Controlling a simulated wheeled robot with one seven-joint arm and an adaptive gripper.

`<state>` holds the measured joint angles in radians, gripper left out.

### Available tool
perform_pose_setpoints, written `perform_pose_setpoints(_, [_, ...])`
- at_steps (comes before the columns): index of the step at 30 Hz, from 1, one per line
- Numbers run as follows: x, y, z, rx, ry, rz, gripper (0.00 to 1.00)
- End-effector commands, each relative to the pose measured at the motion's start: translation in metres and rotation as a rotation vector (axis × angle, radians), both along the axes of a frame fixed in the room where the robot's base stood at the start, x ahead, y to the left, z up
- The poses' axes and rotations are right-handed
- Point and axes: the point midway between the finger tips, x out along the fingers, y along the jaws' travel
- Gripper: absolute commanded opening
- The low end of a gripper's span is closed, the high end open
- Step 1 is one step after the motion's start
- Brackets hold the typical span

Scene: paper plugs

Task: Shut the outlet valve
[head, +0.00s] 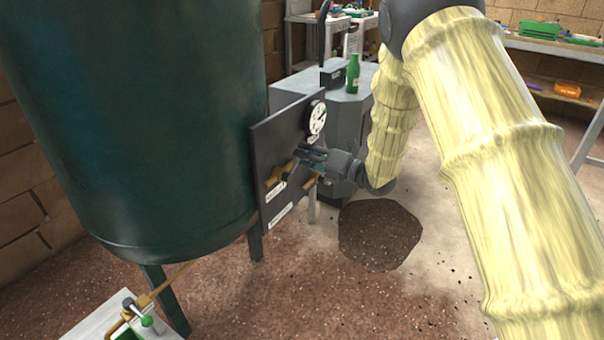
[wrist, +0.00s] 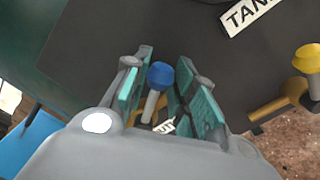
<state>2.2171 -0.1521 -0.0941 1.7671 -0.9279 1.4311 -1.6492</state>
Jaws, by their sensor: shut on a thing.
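A dark panel (head: 262,140) stands beside the tank and carries brass valves. My gripper (head: 308,156) is at the panel, below its round gauge. In the wrist view, my gripper (wrist: 163,95) has its teal finger pads on either side of a lever with a blue knob (wrist: 160,75) and is shut on it. A brass valve with a yellow knob (wrist: 308,58) is to the right, apart from the fingers. A white label (wrist: 164,127) between the fingers is mostly hidden. I cannot tell which valve is the outlet.
The large dark green tank (head: 130,110) fills the left. A white gauge (head: 317,117) is on the panel. A grey cabinet (head: 300,88) with a green bottle (head: 352,74) stands behind. A small bench (head: 95,325) with brass pipework is at lower left. A dark patch (head: 380,234) marks the floor.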

Motion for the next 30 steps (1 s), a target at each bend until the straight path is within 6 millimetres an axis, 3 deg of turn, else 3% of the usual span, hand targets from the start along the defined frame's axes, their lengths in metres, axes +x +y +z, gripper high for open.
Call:
perform_pose_setpoints(10, [-0.001, 0.001, -0.001, -0.009, -0.011, 0.001, 0.13])
perform_pose_setpoints(30, [-0.013, 0.008, 0.015, -0.148, -0.222, 0.002, 0.13])
